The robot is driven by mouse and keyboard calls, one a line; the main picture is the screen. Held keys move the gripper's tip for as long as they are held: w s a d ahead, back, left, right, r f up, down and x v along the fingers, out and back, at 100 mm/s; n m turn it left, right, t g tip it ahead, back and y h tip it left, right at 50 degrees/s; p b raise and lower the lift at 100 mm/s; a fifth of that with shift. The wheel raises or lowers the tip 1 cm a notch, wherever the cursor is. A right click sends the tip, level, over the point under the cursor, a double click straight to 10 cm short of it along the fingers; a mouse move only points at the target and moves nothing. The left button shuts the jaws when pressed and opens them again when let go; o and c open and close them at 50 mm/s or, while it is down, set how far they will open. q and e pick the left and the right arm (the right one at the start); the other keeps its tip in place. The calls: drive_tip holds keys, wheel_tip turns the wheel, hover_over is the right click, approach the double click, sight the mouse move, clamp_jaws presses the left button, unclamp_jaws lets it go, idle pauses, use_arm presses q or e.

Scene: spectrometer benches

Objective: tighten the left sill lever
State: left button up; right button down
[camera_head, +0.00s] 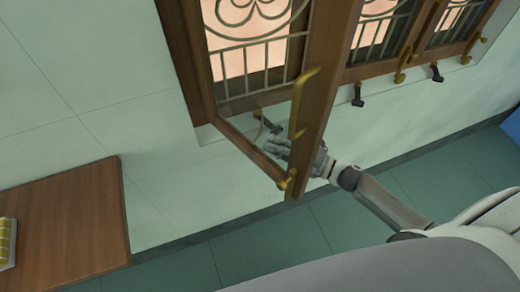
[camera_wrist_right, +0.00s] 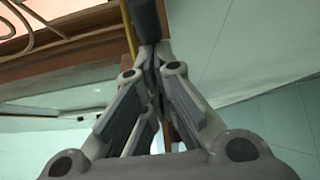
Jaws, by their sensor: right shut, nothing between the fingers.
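The left sill lever (camera_head: 271,126) is a small dark handle at the sill of the leftmost window, partly behind the open sash. My right gripper (camera_head: 279,143) is just below it, with the sash frame crossing in front of my wrist. In the right wrist view the lever (camera_wrist_right: 147,20) is a thick dark bar at the top middle. There my right fingertips (camera_wrist_right: 153,55) are together and empty, right at the near end of the bar. I cannot tell whether they touch it. My left gripper is not in view.
The open wooden sash (camera_head: 325,95) with its brass handle (camera_head: 299,105) juts out beside my right arm. Two more dark levers, a middle one (camera_head: 357,95) and a right one (camera_head: 436,72), sit along the sill. A wooden table (camera_head: 75,220) stands at lower left.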

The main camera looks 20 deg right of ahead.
drive_tip(key=shift+w+d+n+g+y+b, duration=0.2)
drive_tip(key=shift+d+n+g+y+b, duration=0.35)
drive_tip(key=shift+d, duration=0.25)
drive_tip(key=shift+w+d+n+g+y+b, duration=0.15)
drive_tip(key=shift+d+n+g+y+b, duration=0.15)
drive_tip(key=shift+d+b, duration=0.45)
drive_tip(key=shift+d, duration=0.15)
